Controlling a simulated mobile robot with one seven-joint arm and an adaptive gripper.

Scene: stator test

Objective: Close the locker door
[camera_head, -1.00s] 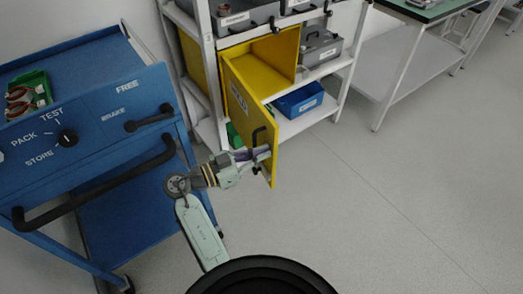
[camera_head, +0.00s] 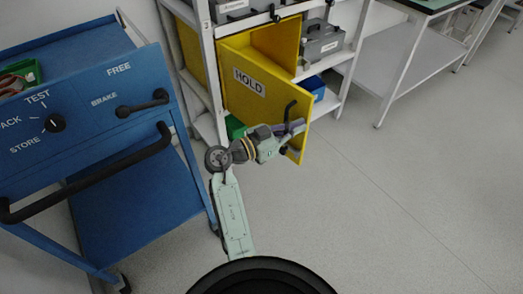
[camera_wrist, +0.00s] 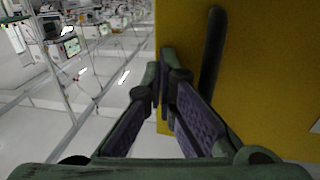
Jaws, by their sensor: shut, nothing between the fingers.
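The yellow locker door (camera_head: 262,88), labelled HOLD, stands partly open in front of the yellow locker (camera_head: 278,42) on the white shelf. In the wrist view the door (camera_wrist: 260,80) fills the right side, with its black handle (camera_wrist: 211,60) upright. The handle also shows in the head view (camera_head: 289,109). My gripper (camera_head: 299,127) is shut and empty at the door's lower free edge, by the handle. In the wrist view my gripper's fingertips (camera_wrist: 167,62) meet left of the handle, in front of the door's edge. Whether they touch the door I cannot tell.
A blue cart (camera_head: 95,140) with a black push bar stands at the left, close to my arm. A blue bin (camera_head: 313,87) and a grey case (camera_head: 321,40) sit on the shelf right of the locker. The floor (camera_head: 400,200) at the right is clear.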

